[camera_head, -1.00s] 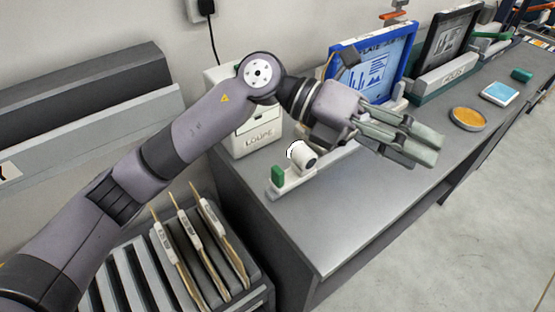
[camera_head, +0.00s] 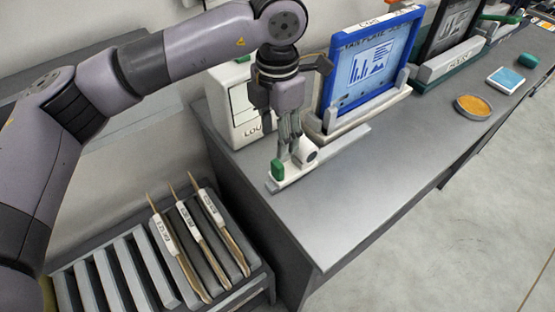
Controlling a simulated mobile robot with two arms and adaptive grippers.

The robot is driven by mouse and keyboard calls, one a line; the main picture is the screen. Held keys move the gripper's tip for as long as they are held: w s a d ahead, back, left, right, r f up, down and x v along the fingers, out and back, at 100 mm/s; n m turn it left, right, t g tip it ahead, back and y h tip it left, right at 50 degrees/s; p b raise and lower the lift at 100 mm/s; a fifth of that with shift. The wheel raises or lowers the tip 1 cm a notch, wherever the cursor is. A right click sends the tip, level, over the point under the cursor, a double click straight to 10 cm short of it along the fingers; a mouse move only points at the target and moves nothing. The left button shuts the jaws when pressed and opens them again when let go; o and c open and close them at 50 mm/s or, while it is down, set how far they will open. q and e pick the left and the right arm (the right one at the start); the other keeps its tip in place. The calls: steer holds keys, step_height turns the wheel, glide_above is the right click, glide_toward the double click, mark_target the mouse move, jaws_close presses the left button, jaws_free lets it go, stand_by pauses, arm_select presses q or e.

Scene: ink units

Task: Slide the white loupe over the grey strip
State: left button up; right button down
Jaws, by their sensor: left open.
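The white loupe (camera_head: 309,149) sits on a narrow pale grey strip (camera_head: 347,138) on the bench, near the strip's front-left end. My right gripper is not in view.
A white box (camera_head: 243,125) lettered "LOU..." stands behind the gripper. A blue-framed panel (camera_head: 371,62) stands close on the right. An orange dish (camera_head: 473,107) and a blue pad (camera_head: 505,79) lie farther right. A rack (camera_head: 136,268) with several tagged sticks is lower left. The front bench top is clear.

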mark_target(278, 163)
arm_select(q)
step_height(278, 163, down, 10)
steer(key=shift+r+p, duration=0.1)
steer(key=shift+p, duration=0.85)
jaws_close()
